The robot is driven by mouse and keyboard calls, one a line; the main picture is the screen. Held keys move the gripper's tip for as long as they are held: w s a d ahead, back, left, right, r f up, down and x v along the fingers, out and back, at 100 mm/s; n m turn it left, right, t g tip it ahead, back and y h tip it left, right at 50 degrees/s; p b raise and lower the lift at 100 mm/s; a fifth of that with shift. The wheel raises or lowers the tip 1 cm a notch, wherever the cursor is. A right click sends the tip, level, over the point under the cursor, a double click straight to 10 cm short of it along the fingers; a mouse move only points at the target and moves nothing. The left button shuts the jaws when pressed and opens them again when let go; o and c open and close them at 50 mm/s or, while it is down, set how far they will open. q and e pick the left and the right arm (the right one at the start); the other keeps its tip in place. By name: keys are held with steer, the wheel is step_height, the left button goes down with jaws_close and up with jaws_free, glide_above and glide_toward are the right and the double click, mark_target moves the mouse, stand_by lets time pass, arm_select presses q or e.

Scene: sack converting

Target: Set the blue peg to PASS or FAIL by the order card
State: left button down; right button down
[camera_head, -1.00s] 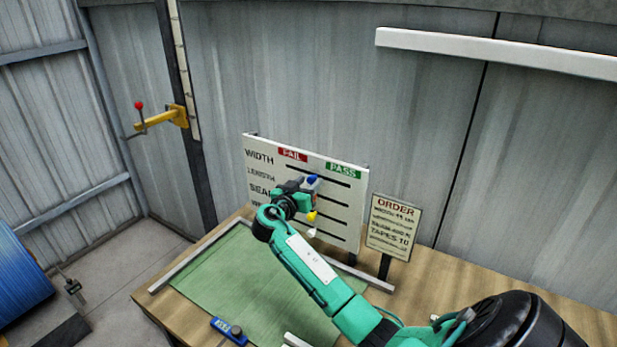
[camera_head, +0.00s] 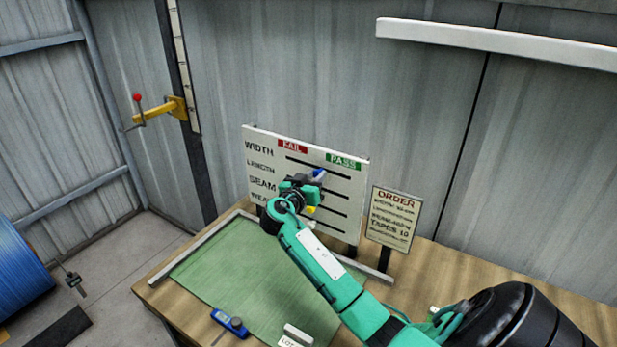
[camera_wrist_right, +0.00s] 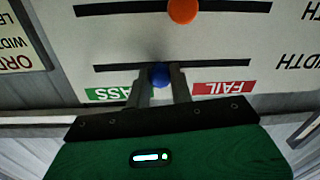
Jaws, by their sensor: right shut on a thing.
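The white check board (camera_head: 262,215) stands on the bench, with a red FAIL label (camera_head: 292,147) left and a green PASS label (camera_head: 343,161) right. My right gripper (camera_head: 310,182) is at the board, shut on the blue peg (camera_head: 318,173). In the right wrist view, which is upside down, the blue peg (camera_wrist_right: 158,75) is between the fingers at the WIDTH slot, slightly PASS-side of its middle. An orange peg (camera_wrist_right: 183,10) is in the adjacent slot. A yellow peg (camera_head: 311,209) shows below my gripper. The order card (camera_head: 393,218) stands right of the board; its small lines are unreadable. My left gripper is out of view.
A green sheet (camera_head: 245,280) covers part of the wooden bench. A blue tool (camera_head: 230,322) and a white LOT block (camera_head: 298,334) are near the front. A white rail (camera_head: 205,245) runs along the left edge. A blue roll (camera_head: 18,265) is at far left.

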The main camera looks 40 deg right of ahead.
steer(key=s, duration=0.2)
steer(key=s+d+b, duration=0.1)
steer(key=s, duration=0.3)
steer(key=shift+s+d+b, duration=0.25)
steer(key=shift+d+b, duration=0.05)
steer(key=shift+d, duration=0.1)
steer(key=shift+w+f, duration=0.1)
steer(key=c, duration=1.6)
jaws_free()
steer(key=o, duration=0.4)
steer(key=shift+s+d, duration=0.1)
steer(key=shift+s, duration=0.15)
steer(key=shift+a+f+b, duration=0.1)
steer(key=shift+a+b, duration=0.2)
steer(key=shift+a, duration=0.15)
steer(key=b+v, duration=0.5)
steer(key=v, duration=0.8)
